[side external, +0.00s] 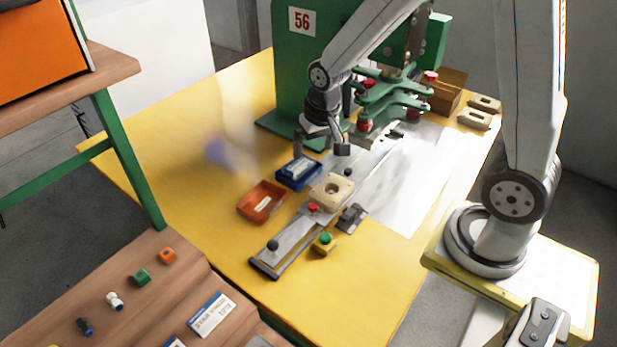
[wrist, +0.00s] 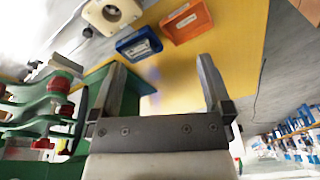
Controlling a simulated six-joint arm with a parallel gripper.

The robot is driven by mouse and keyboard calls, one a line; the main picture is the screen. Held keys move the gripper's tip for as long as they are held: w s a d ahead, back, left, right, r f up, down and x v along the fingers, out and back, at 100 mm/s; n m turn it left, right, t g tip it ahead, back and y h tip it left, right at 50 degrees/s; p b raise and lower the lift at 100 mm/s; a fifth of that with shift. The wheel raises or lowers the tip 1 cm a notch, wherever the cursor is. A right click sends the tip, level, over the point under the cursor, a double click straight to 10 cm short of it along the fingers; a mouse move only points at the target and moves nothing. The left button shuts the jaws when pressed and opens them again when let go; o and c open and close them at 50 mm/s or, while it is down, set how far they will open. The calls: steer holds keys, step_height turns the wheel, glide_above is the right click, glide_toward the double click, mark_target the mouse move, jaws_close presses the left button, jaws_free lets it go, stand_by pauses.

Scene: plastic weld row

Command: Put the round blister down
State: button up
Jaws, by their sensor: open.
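My gripper (side external: 322,147) is open, above the table beside the green press; both spread fingers show in the wrist view (wrist: 161,68), with nothing seen clasped between them. I cannot clearly make out the round blister. A blurred bluish patch (side external: 217,152) shows over the yellow table, left of my gripper; I cannot tell what it is. A beige block with a round recess (side external: 332,192) sits on the metal slide, below my gripper in the picture; it also shows in the wrist view (wrist: 112,12).
A blue tray (side external: 298,171) and an orange tray (side external: 262,201) lie left of the slide (side external: 287,240). The green press (side external: 290,75) stands close behind my gripper. Red and green buttons (side external: 325,239) are near the slide. The yellow table's left part is mostly clear.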

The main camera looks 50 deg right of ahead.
steer(key=s+a+n, duration=0.3)
steer(key=s+n, duration=0.1)
steer(key=s, duration=0.4)
steer(key=shift+s+r+n+t, duration=0.2)
steer(key=shift+s+n+t, duration=0.1)
